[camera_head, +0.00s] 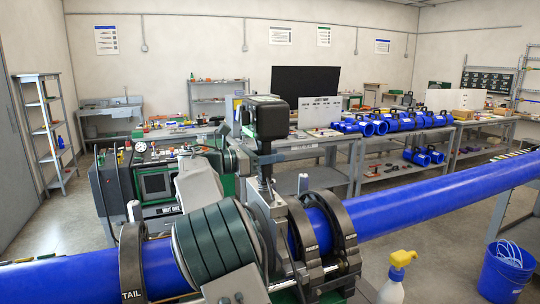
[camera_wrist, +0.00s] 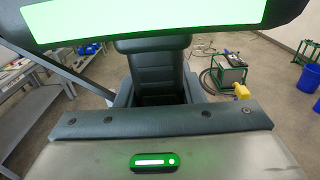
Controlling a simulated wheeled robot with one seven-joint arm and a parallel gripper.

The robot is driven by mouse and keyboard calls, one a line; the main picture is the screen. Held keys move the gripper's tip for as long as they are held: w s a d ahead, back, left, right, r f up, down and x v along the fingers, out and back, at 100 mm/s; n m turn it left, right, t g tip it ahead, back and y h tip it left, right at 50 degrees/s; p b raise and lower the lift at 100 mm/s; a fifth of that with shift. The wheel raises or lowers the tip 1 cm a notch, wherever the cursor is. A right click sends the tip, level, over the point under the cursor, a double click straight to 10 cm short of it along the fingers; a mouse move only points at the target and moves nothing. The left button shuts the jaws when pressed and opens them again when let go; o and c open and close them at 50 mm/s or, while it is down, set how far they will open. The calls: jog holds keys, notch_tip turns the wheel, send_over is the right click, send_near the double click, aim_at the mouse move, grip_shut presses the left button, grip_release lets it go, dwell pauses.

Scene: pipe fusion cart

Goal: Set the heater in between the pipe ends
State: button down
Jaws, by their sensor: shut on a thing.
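The blue pipe lies across the cart in the head view. Its left length (camera_head: 60,281) passes through the clamp marked TAIL (camera_head: 131,262), and its right length (camera_head: 440,208) passes through dark ring clamps (camera_head: 343,232). The heater (camera_head: 268,208) appears as an upright grey plate left of these rings, below my gripper (camera_head: 263,168). My gripper is shut on it from above. My ribbed arm joint hides the left pipe end and much of the gap, so I cannot tell whether the plate touches either pipe end. In the wrist view, dark and grey parts with green lights fill the foreground.
A spray bottle with a yellow top (camera_head: 396,275) stands at the front right, and a blue bucket (camera_head: 507,270) is beyond it. A machine with a screen and gauges (camera_head: 152,183) is behind the pipe on the left. Benches with blue fittings (camera_head: 400,122) stand farther back.

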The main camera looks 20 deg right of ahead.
jog(key=shift+s+d, duration=0.1)
dwell(0.3)
jog(key=shift+f+b, duration=0.5)
jog(key=shift+f, duration=0.6)
dwell(0.8)
jog(key=shift+s+d+f+p, duration=0.1)
jog(key=shift+d+p, duration=0.1)
jog(key=shift+p, duration=0.45)
dwell(1.0)
jog(key=c, duration=1.1)
grip_release()
jog(key=shift+o, duration=1.1)
jog(key=shift+s+d, duration=0.1)
jog(key=shift+w+a+f, duration=0.2)
jog(key=shift+f, duration=0.45)
jog(key=a+r+b, duration=0.1)
jog(key=a, duration=1.2)
jog(key=shift+a, duration=0.35)
